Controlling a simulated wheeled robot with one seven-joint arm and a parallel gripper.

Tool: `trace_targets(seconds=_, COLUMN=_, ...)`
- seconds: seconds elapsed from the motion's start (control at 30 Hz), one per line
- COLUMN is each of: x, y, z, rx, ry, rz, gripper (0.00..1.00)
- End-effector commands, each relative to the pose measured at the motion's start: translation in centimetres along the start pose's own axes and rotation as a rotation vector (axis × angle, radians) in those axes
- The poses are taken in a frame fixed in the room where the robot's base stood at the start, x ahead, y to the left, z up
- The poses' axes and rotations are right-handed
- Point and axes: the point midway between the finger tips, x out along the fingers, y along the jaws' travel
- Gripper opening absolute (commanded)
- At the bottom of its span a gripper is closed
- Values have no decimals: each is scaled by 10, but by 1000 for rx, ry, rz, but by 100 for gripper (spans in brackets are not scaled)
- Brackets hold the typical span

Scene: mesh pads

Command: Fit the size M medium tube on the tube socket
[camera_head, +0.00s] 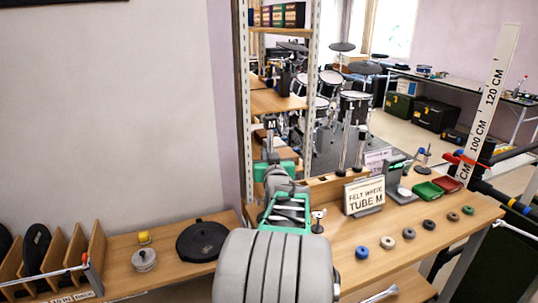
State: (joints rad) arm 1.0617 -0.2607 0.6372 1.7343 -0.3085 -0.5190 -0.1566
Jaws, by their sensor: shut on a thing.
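My gripper (273,166) is at the far end of my arm, above the back left part of the wooden table. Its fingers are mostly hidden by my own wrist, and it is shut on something. A dark piece marked with a white "M" (271,124) stands up just beyond it, apparently the held medium tube; the grip itself is hidden. Upright chrome rods (345,150) stand behind the sign, to the right of my gripper. A small dark-topped metal piece (318,218) stands beside my arm. I cannot tell which piece is the tube socket.
A sign reading "FELT WASHER TUBE M" (364,196) stands on the table (335,248). A row of coloured rings, with a blue one (362,252) nearest, lies in front. Green (429,192) and red trays sit at right. A shelf upright (310,90) rises behind my gripper.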

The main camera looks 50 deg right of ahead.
Motion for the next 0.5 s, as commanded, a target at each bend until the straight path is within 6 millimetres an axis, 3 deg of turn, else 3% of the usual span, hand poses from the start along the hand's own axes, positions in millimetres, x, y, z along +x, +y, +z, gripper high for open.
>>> trace_targets(seconds=0.3, x=0, y=0, z=0, rx=-1, ry=3, rz=0, gripper=0)
trace_targets(seconds=0.33, x=0, y=0, z=0, rx=-1, ry=3, rz=0, gripper=19)
trace_targets(seconds=0.5, x=0, y=0, z=1, rx=0, ry=2, rz=0, gripper=33)
